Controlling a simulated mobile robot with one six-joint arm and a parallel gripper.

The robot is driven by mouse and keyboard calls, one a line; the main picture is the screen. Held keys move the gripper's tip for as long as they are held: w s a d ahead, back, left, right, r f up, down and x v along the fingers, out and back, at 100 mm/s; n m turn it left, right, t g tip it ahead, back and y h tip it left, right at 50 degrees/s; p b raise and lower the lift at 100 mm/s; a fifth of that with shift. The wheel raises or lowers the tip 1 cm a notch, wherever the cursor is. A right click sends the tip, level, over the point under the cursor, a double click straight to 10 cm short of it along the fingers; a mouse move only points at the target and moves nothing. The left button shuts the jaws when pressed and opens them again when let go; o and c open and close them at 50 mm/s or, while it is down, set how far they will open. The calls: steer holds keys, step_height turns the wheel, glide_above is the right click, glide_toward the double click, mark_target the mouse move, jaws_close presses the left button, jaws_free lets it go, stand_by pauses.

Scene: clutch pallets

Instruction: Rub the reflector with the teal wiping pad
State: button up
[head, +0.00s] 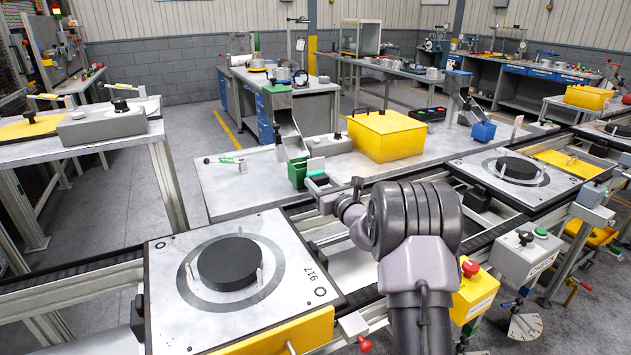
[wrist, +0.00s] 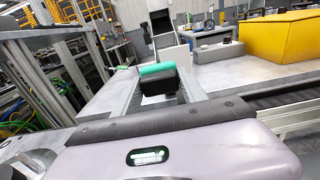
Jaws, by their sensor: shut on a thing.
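My gripper (wrist: 158,90) is shut on the teal wiping pad (wrist: 157,70), a dark block with a teal face, held between the two grey fingers in the wrist view. In the head view the gripper (head: 322,188) is small and reaches over the near edge of the grey worktable, and the pad (head: 317,177) shows as a small dark and green piece at its tip. The pad appears clear of the tabletop, but the exact gap cannot be told. I cannot surely make out the reflector in either view.
A yellow box (head: 388,134) sits on the worktable (head: 230,194) to the right. A small green-levered fixture (head: 225,161) is at the left. A pallet with a black disc (head: 229,263) lies on the conveyor at front left.

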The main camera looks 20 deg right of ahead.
steer(key=shift+s, duration=0.45)
steer(key=shift+s+d+b, duration=0.1)
steer(key=shift+s+b, duration=0.3)
steer(key=shift+s, duration=1.1)
